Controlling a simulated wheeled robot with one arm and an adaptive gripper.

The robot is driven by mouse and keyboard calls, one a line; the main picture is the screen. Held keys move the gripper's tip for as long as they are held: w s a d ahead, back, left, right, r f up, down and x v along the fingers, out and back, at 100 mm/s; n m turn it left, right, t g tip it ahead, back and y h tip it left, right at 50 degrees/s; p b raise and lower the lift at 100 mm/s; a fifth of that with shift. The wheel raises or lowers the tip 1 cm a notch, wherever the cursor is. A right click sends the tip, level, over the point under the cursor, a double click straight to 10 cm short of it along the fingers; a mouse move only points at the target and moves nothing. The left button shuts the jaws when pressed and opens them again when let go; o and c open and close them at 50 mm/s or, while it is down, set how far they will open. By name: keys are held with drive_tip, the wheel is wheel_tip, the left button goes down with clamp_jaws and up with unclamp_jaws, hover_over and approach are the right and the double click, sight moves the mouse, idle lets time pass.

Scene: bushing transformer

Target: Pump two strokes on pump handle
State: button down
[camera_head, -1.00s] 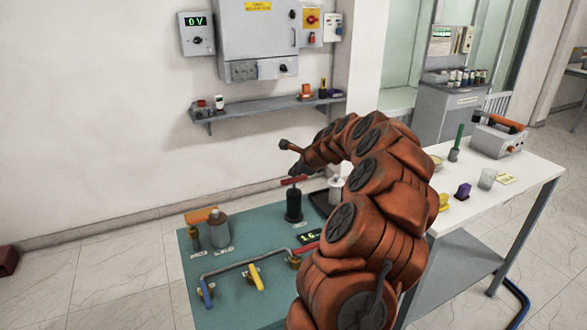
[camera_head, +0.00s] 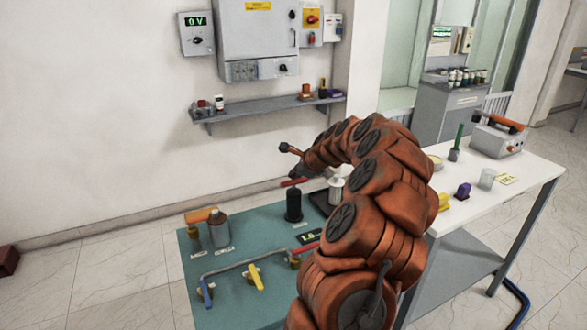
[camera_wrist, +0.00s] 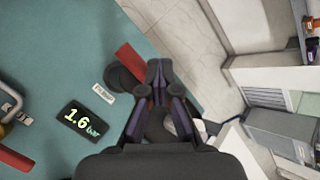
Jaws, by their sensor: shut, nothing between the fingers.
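The pump is a black cylinder (camera_head: 293,206) standing on the teal bench, with a red bar handle (camera_head: 293,183) on a thin rod above it. In the wrist view the red handle (camera_wrist: 130,61) runs behind the fingers, over the dark round pump body (camera_wrist: 118,77). My gripper (camera_wrist: 160,65) is shut with nothing between its fingers. It is over the handle, and part of the handle is hidden behind it. I cannot tell whether the fingertips touch it. The pressure display (camera_wrist: 83,122) reads 1.6 bar.
The teal bench (camera_head: 240,250) also carries a grey container (camera_head: 219,230), a bent pipe with blue (camera_head: 206,293) and yellow (camera_head: 255,278) levers, and a white cylinder (camera_head: 335,190) near the pump. A white table (camera_head: 535,175) with several items stands to the right.

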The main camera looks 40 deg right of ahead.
idle(0.3)
drive_tip(key=shift+r+p, duration=0.4)
drive_tip(key=shift+p, duration=0.05)
drive_tip(key=shift+r, duration=0.1)
drive_tip(key=shift+r+p, duration=2)
drive_tip(key=shift+r, duration=0.95)
